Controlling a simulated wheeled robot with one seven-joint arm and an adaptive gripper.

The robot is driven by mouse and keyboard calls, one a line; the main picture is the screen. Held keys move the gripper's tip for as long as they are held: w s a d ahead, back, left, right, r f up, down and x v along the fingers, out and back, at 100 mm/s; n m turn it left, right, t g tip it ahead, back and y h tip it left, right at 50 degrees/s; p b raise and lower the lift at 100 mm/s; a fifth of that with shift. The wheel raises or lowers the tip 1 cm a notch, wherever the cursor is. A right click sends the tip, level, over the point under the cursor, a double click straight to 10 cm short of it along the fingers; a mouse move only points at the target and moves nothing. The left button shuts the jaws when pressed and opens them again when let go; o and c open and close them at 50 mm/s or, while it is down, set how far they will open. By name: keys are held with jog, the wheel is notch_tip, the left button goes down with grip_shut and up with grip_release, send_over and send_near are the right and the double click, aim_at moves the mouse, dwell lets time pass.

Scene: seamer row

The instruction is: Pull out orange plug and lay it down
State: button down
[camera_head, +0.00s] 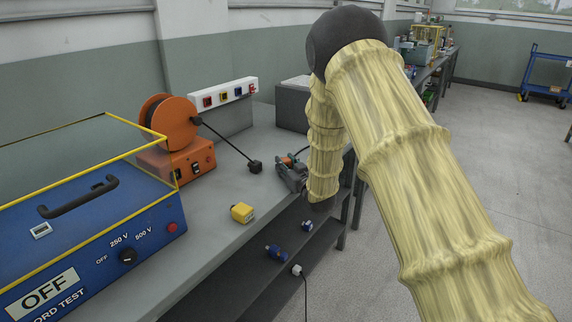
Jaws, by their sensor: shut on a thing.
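My gripper (288,168) is small in the head view, over the front edge of the grey bench at the right of the middle. It is shut on a small orange piece (287,160), which I take to be the orange plug. The fingers and my padded arm hide most of the plug. I cannot tell whether it sits in a socket or touches the bench.
A black plug (255,167) on a cable from the orange reel (175,122) and a yellow connector (242,212) lie on the bench (222,185). A socket strip (230,92) stands behind. Blue (275,253) and white (297,270) connectors are below the front edge. A blue tester (90,240) fills the left.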

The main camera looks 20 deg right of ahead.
jog(key=c, duration=1)
grip_release()
jog(key=shift+s, duration=0.1)
jog(key=s, duration=0.4)
jog(key=s+d, duration=0.1)
jog(key=s, duration=0.2)
jog(key=s+d, duration=0.1)
jog(key=s, duration=0.3)
jog(key=shift+s, duration=0.35)
